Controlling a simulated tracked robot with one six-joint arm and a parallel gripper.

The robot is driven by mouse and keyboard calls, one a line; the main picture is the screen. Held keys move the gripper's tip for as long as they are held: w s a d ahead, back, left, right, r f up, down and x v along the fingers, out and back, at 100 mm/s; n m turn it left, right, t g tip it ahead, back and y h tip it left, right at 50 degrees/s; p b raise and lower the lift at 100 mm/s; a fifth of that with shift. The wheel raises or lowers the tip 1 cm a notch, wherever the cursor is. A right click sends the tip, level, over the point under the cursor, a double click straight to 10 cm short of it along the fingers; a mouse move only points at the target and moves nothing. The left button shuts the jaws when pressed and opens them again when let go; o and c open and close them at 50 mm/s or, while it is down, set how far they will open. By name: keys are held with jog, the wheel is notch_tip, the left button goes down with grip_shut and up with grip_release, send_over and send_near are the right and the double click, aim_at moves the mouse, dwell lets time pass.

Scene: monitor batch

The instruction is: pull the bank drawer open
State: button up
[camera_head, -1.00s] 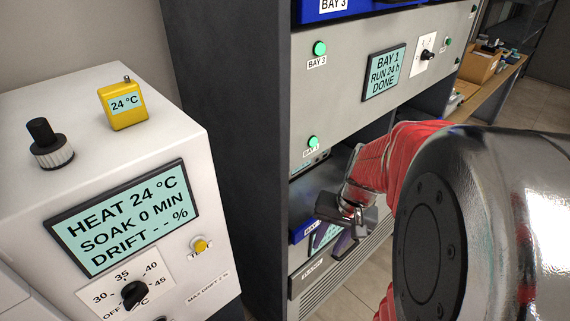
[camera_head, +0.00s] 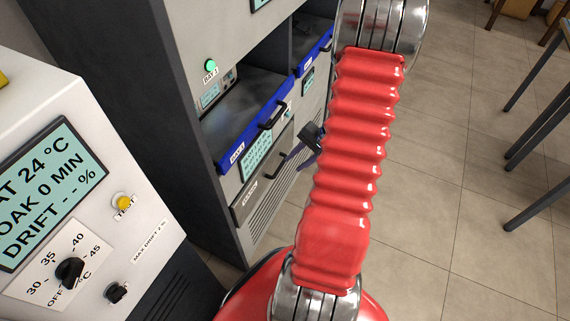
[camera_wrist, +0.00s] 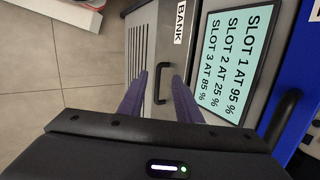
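The bank drawer (camera_head: 246,205) is a grey front low in the rack, under a teal slot screen (camera_head: 257,154); it looks flush. In the wrist view its front (camera_wrist: 172,52) carries a BANK label (camera_wrist: 180,22) and a black bar handle (camera_wrist: 159,97). My gripper (camera_wrist: 160,79) is open, with one purple finger on each side of the handle and gaps visible. I cannot tell whether the fingertips reach past the bar. In the head view my gripper (camera_head: 298,154) is at the drawer's right part, and my arm stands to its right.
A blue-fronted bay tray (camera_head: 228,148) with its own black handle (camera_head: 272,117) is just above the screen. A white heater cabinet (camera_head: 118,165) stands at the left. Open tiled floor (camera_head: 440,190) lies to the right, with dark table legs (camera_head: 540,140) beyond.

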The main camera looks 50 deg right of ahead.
aim_at(281, 166)
jog(key=shift+t+h, duration=0.7)
jog(key=d, duration=0.1)
jog(key=w+d+f, duration=0.1)
jog(key=d, duration=0.1)
jog(key=d+f, duration=0.1)
jog(key=d, duration=0.1)
jog(key=shift+w+d, duration=0.15)
jog(key=shift+w, duration=0.1)
jog(key=x, duration=1.3)
jog(key=shift+w+f, duration=0.15)
jog(key=shift+f, duration=0.2)
jog(key=shift+c, duration=0.5)
grip_shut()
